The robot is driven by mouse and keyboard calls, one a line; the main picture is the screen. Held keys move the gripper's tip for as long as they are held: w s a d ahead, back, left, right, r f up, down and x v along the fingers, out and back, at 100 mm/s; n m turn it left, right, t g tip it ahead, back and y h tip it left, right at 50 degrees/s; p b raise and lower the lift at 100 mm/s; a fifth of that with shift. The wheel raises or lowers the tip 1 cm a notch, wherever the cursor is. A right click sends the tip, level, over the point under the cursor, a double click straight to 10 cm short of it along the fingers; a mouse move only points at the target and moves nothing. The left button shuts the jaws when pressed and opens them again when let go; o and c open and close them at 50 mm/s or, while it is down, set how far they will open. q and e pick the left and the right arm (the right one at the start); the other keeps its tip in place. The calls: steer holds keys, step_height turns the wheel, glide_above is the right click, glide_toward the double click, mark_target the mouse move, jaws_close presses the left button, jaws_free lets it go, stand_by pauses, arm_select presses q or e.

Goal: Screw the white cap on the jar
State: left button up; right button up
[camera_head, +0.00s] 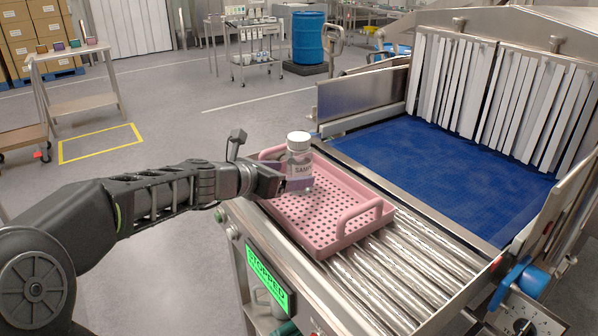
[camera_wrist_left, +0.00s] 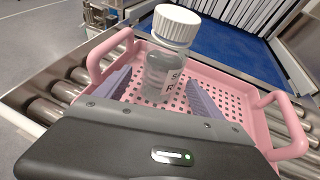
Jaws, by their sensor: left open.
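A clear jar (camera_head: 299,172) with a label stands upright at the far left part of a pink perforated tray (camera_head: 343,231). A white ribbed cap (camera_head: 299,141) sits on the jar's top; I cannot tell how tight it is. My left gripper (camera_head: 291,185) reaches in from the left at the jar's lower body. In the left wrist view the jar (camera_wrist_left: 161,75) and cap (camera_wrist_left: 176,23) stand between and just beyond the two purple-grey fingers (camera_wrist_left: 158,95), which are spread with gaps to the jar on both sides. My right gripper is in neither view.
The tray has raised pink handles and rests on steel rollers (camera_head: 408,272). A blue belt (camera_head: 440,165) leads to hanging white strips (camera_head: 500,90). A green screen (camera_head: 268,283) reading STOPPED is on the conveyor's near side. Rollers right of the tray are bare.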

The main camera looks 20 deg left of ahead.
mark_target(300, 173)
arm_select(q)
steer(key=x, duration=0.4)
steer(key=shift+w+d+f, duration=0.1)
steer(key=shift+w, duration=0.25)
steer(key=shift+c, duration=0.2)
jaws_close()
stand_by(0.7)
